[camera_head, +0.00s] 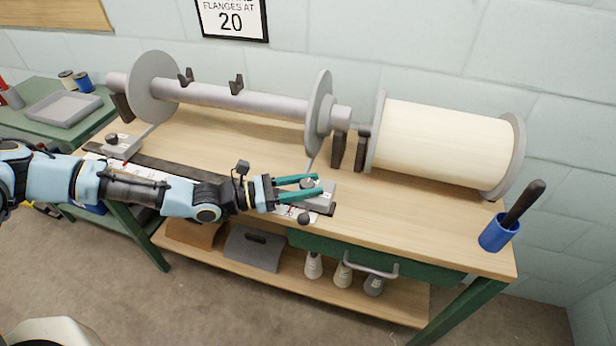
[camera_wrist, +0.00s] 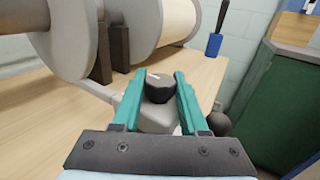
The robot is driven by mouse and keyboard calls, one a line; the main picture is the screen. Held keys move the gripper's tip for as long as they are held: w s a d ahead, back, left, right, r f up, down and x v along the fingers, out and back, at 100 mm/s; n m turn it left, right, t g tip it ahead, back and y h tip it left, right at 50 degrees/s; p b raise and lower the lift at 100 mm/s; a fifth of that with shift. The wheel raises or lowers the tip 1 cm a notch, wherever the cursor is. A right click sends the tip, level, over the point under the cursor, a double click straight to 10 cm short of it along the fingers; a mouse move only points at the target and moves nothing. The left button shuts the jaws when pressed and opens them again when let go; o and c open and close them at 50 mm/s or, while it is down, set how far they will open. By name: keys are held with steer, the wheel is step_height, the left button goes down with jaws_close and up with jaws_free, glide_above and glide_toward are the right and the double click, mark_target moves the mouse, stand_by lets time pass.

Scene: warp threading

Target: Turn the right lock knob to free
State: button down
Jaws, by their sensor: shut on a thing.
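The right lock knob (camera_wrist: 159,88) is a small dark knob with a white mark on its top. It sits on a light grey block (camera_wrist: 150,118), which also shows in the head view (camera_head: 324,195) at the right end of the dark rail. My gripper (camera_wrist: 160,90) has its teal fingers on both sides of the knob, shut on it. In the head view my gripper (camera_head: 312,187) reaches in from the left, and its fingers mostly hide the knob. A matching left lock knob (camera_head: 112,139) sits on the grey block at the rail's left end.
A grey beam with round flanges (camera_head: 320,112) lies behind the rail. A cream roll (camera_head: 445,143) is at the back right. A dark ball handle (camera_head: 304,218) sticks out at the front near my fingers. A blue cup (camera_head: 497,235) stands at the right edge. The wood bench (camera_head: 420,215) is clear at front right.

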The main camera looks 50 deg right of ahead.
steer(key=shift+n+t+h+p, duration=0.4)
steer(key=shift+t+p, duration=0.05)
steer(key=shift+t, duration=0.05)
steer(key=shift+c, duration=2.2)
jaws_free()
steer(key=b+v, duration=0.4)
steer(key=v, duration=0.5)
steer(key=shift+w+a+f, duration=0.1)
steer(key=shift+w+a, duration=0.15)
steer(key=shift+a, duration=0.05)
steer(key=shift+w+a, duration=0.25)
steer(key=shift+a, duration=0.2)
